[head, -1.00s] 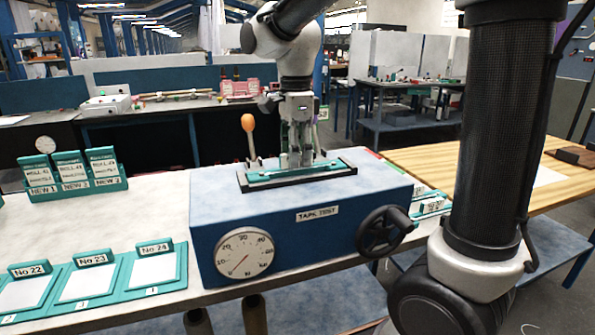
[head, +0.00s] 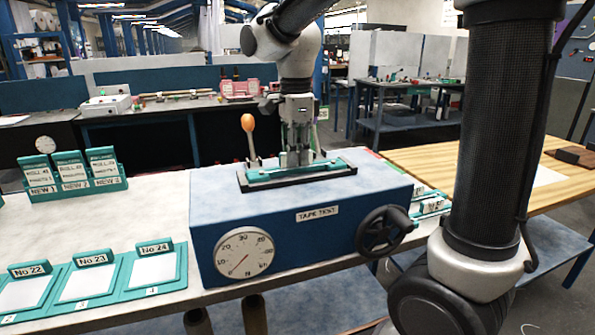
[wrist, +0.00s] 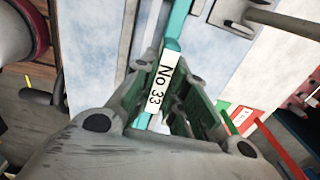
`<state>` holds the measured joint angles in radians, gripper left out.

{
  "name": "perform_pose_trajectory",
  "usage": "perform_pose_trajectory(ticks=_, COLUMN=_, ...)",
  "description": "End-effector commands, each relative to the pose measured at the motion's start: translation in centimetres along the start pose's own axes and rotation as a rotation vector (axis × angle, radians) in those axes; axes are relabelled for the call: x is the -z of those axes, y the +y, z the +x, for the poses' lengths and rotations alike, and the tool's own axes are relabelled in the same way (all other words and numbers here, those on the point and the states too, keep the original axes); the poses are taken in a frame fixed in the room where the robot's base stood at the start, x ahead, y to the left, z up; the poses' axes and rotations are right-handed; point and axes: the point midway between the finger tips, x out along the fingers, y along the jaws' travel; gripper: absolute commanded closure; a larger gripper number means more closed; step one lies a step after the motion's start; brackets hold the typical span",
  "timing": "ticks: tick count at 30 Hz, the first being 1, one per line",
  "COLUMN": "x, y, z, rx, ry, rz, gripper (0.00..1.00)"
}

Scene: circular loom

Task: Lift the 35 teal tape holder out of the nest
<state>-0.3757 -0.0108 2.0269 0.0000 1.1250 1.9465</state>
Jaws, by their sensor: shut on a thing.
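A long teal tape holder (head: 325,167) lies in the dark-rimmed nest (head: 318,180) on top of the blue tape test machine. In the wrist view the teal holder (wrist: 179,22) runs between my fingers, and its white label reads "No 33", not 35. My gripper (head: 297,163) points down over the middle of the nest and is shut on the holder. The holder still looks low in the nest, level with its rim. The fingers hide the middle of the holder in the head view, so the exact contact is hard to see.
An orange-knobbed lever (head: 248,123) stands just left of my gripper. The machine (head: 300,235) has a dial (head: 243,254) and a black handwheel (head: 382,231) in front. Teal card holders (head: 98,279) lie on the bench at left. The air above the machine's right side is clear.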

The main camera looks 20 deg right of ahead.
Motion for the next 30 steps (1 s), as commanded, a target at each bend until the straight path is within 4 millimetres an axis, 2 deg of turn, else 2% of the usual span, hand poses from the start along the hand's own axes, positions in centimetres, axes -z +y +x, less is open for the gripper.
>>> perform_pose_trajectory(ticks=12, x=0.0, y=0.0, z=-1.2, rx=0.001, ry=0.000, rz=0.000, gripper=1.00)
perform_pose_trajectory(ticks=21, x=0.0, y=0.0, z=-3.5, rx=0.001, ry=0.000, rz=0.000, gripper=1.00)
perform_pose_trajectory(ticks=30, x=0.0, y=0.0, z=-3.5, rx=0.000, ry=0.000, rz=0.000, gripper=1.00)
